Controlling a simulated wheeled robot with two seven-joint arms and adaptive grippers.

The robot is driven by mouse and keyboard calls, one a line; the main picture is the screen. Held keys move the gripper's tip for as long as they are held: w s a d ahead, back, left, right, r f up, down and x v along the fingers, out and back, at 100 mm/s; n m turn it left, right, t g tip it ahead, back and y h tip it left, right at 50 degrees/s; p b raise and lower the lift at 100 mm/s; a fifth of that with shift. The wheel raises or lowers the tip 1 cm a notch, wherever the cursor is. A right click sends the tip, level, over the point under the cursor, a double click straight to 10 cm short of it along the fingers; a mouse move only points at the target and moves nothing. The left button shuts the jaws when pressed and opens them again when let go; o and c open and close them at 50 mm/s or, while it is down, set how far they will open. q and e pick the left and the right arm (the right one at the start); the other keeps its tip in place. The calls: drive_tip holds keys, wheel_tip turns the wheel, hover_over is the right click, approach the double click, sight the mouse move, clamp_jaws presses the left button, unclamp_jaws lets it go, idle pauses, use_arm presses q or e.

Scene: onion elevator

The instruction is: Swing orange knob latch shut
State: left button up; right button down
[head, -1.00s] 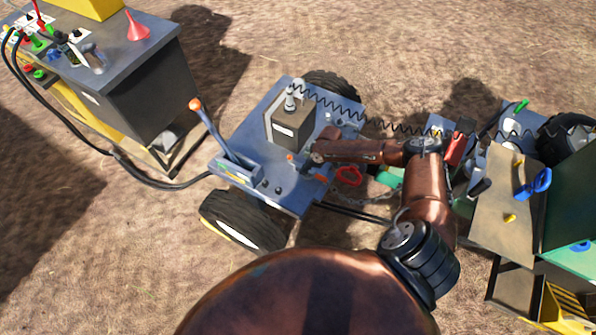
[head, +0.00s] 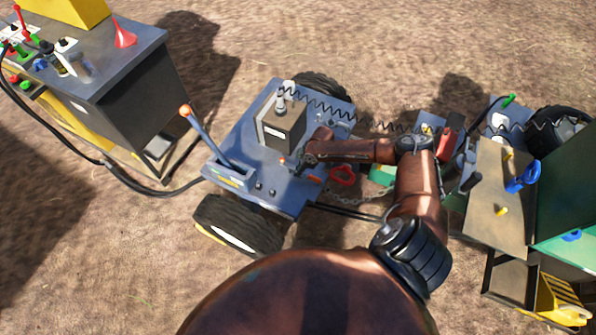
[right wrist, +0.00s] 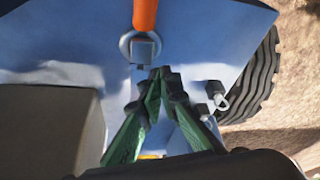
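A small orange knob (head: 282,160) stands on the blue trailer deck (head: 232,125), just left of my right gripper (head: 303,161) in the head view. In the right wrist view an orange rod (right wrist: 145,14) rises from a round metal fitting (right wrist: 140,48) on a blue-grey surface. The green fingers of my right gripper (right wrist: 160,74) meet at their tips just below that fitting, and no held object shows between them. Whether they touch the fitting I cannot tell. My left gripper is not in view.
A dark box (head: 279,128) with a coiled cable stands on the deck behind the gripper. A blue lever with an orange tip (head: 186,111) rises at the deck's left. A red ring (head: 342,176) and a chain lie to the right. Bare ground separates the left cabinet (head: 145,95).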

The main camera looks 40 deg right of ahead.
drive_tip(key=a+p, duration=0.1)
drive_tip(key=s+a+p, duration=0.2)
drive_tip(key=shift+a+r, duration=0.25)
wheel_tip(320, 180, up, 9)
drive_tip(key=w+d, duration=0.1)
drive_tip(key=d, duration=0.2)
drive_tip(key=shift+w+p, duration=0.35)
drive_tip(key=shift+w, duration=0.05)
